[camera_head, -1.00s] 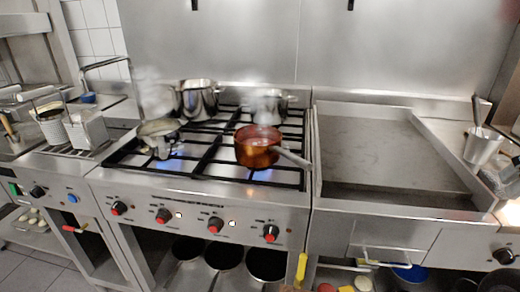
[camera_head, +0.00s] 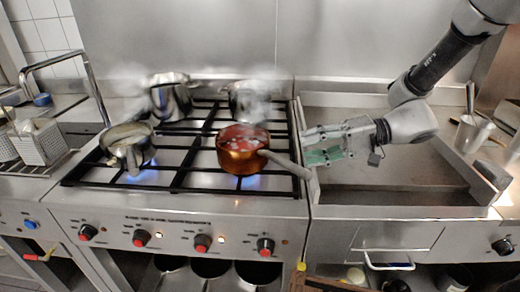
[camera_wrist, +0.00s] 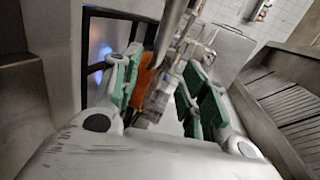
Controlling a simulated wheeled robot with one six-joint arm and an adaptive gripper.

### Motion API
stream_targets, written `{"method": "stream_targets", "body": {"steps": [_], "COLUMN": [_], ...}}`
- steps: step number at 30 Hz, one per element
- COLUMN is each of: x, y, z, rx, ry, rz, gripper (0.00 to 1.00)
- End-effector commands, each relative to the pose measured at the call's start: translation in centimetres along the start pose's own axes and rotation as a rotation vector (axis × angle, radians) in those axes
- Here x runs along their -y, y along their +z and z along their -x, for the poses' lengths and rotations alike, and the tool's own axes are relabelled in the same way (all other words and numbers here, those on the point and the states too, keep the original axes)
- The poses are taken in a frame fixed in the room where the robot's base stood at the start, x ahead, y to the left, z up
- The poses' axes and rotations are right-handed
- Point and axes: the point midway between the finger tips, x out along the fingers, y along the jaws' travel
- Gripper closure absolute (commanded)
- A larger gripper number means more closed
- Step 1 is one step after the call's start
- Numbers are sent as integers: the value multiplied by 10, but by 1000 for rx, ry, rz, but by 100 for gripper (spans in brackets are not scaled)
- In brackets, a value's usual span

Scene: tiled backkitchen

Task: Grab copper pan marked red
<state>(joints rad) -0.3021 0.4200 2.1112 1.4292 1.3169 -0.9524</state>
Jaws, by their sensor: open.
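The copper pan (camera_head: 238,160) stands on the front right burner of the stove with a blue flame under it. Its inside looks reddish, and its grey handle (camera_head: 287,165) points right and toward the front edge. My gripper (camera_head: 318,146) is open beside the handle, to the right of the pan, with green-padded fingers. In the wrist view the handle (camera_wrist: 168,38) runs between the open fingers of my gripper (camera_wrist: 165,92), and an orange strip of the copper pan (camera_wrist: 145,75) shows by the left finger. I cannot tell whether the fingers touch the handle.
Steaming steel pots stand on the rear left (camera_head: 170,97) and rear right (camera_head: 249,101) burners. A grey pan (camera_head: 128,146) sits over a flame at front left. A flat griddle (camera_head: 400,180) lies right of the stove, with a steel container (camera_head: 470,135) beyond it.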

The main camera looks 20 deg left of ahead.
Motion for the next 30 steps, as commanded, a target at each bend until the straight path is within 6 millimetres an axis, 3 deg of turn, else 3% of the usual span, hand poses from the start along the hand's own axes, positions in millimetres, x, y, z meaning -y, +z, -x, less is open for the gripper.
{"method": "stream_targets", "body": {"steps": [6,19,29,30], "x": [-3,-2,-2,-2], "y": [-13,-5,-6,-6], "z": [-24,-84,-93,-93], "rx": [-21,-21,-24,-24], "ry": [-51,-49,-48,-48], "rz": [-1,-1,-2,-2], "gripper": [57,57,57,62]}}
